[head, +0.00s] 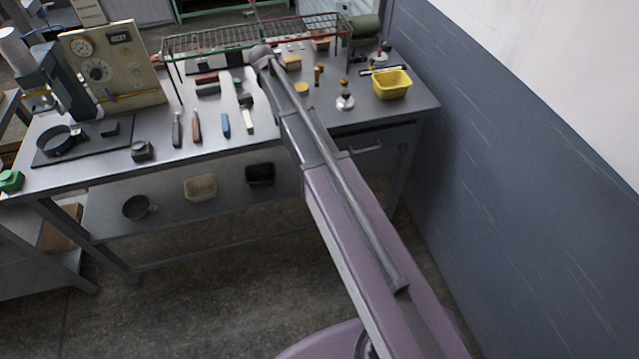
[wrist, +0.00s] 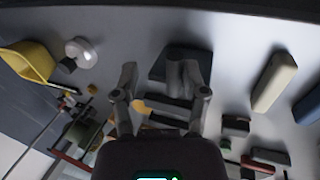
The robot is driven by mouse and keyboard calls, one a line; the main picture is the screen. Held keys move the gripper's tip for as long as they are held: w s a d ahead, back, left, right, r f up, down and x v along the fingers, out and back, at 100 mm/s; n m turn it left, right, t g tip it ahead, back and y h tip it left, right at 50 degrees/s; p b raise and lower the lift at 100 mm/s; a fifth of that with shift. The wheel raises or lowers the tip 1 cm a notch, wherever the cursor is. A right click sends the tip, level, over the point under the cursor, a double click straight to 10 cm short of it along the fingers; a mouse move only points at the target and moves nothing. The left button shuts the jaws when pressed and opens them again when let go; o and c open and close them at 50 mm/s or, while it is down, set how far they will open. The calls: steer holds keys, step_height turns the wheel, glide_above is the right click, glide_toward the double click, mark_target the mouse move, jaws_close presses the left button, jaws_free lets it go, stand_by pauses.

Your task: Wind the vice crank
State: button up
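I cannot make out a vice or its crank for certain in either view. A green machine with a rounded body (head: 364,28) stands at the back right of the workbench (head: 270,150), too small to name surely. My gripper (wrist: 165,80) shows in the wrist view with its two fingers apart. A dark block with grey upright parts (wrist: 178,62) lies between and beyond the fingertips; I cannot tell whether they touch it. In the head view my arm reaches over the bench and hides the gripper and part of the bench top.
A wire rack (head: 215,45) spans the back of the bench. A yellow bin (head: 392,85) and a round-based knob (head: 345,101) stand at the right. Several hand tools (head: 196,125) lie in the middle. A gauge panel (head: 112,65) stands left, and a blue wall (head: 480,120) borders the right.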

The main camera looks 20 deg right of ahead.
steer(key=d+r+y+p, duration=0.4)
steer(key=r+y+p, duration=0.1)
steer(key=r+p, duration=0.85)
steer(key=s+f+b, duration=1)
steer(key=s+f, duration=0.1)
steer(key=s, duration=0.3)
steer(key=s+a+f+h+b, duration=0.1)
steer(key=s+f+b, duration=1)
steer(key=s, duration=0.3)
steer(key=shift+s+a, duration=0.3)
stand_by(1.0)
steer(key=shift+s, duration=0.2)
stand_by(0.3)
steer(key=shift+a, duration=0.15)
stand_by(0.3)
